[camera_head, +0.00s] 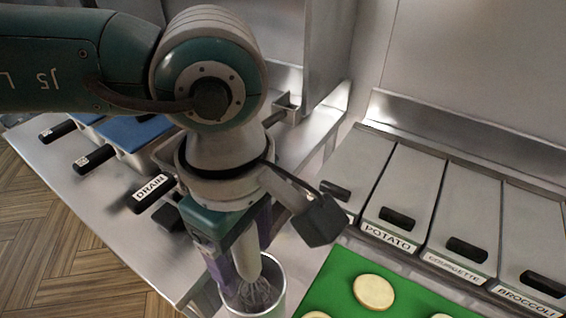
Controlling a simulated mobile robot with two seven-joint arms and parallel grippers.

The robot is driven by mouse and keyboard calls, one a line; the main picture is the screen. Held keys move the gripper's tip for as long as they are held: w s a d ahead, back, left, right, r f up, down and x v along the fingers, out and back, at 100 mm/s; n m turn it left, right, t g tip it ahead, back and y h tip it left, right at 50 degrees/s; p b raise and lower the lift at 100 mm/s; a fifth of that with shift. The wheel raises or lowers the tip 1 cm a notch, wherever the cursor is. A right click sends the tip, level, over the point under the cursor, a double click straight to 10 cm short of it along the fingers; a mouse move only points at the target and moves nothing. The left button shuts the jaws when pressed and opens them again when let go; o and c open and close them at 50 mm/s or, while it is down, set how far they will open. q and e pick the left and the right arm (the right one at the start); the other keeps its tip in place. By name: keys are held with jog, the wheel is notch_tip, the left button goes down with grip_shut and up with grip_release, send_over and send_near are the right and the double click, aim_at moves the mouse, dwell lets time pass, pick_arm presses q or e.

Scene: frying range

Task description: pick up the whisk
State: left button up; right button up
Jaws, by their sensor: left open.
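The whisk (247,258) stands in a round metal pot (277,307) at the bottom of the view, with its pale handle up and its wire loops (256,293) down inside the pot. My left gripper (242,250) points down over the pot, its purple fingers open on either side of the whisk's handle. I cannot tell whether a finger touches the handle. The top of the handle is hidden by the gripper body. My right gripper is out of view.
A green board (335,283) with several pale round slices lies to the right of the pot. Behind it stand lidded bins labelled potato (400,195), courgette (468,205) and broccoli (535,235). Fryer baskets with black handles (95,158) are at left, one labelled drain.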

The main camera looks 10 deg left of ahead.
pick_arm(q)
jog(key=shift+f, duration=0.95)
jog(key=shift+c, duration=0.2)
grip_shut()
